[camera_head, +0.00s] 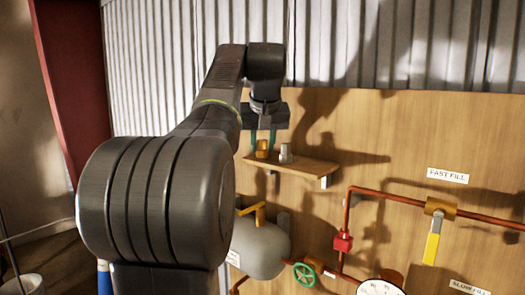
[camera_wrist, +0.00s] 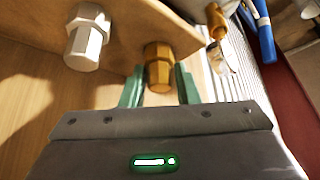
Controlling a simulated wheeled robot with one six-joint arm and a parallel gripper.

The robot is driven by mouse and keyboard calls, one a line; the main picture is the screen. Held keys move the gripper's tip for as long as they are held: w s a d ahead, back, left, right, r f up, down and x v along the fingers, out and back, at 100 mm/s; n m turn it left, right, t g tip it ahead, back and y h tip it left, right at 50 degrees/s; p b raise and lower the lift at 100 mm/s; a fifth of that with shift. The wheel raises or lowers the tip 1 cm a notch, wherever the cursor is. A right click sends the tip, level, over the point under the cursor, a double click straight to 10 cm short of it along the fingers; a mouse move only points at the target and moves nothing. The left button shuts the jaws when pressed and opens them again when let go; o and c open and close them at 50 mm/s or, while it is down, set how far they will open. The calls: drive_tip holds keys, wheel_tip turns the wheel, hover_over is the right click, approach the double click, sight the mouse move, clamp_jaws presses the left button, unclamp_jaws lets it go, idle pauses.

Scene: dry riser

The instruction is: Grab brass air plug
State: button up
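The brass air plug (camera_head: 262,149) stands on the small wooden shelf, left of a silver plug (camera_head: 286,153). In the wrist view the brass plug (camera_wrist: 158,68) has a hexagonal head and sits between my green fingers. My gripper (camera_head: 263,138) points down from above, one finger on each side of the brass plug. The fingers look open, with narrow gaps beside the plug; firm contact is not visible. The silver plug (camera_wrist: 87,38) also shows in the wrist view, outside the fingers, to the left.
The wooden shelf (camera_head: 310,171) is fixed to a plywood panel (camera_head: 430,125). Below it are a grey tank (camera_head: 258,250), a green handwheel (camera_head: 304,274) and red pipes (camera_head: 345,215). A yellow-handled valve (camera_head: 432,245) is at the right. Free air lies above the shelf.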

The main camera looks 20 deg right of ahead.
drive_tip(key=shift+r, duration=0.1)
drive_tip(key=shift+r, duration=4.9)
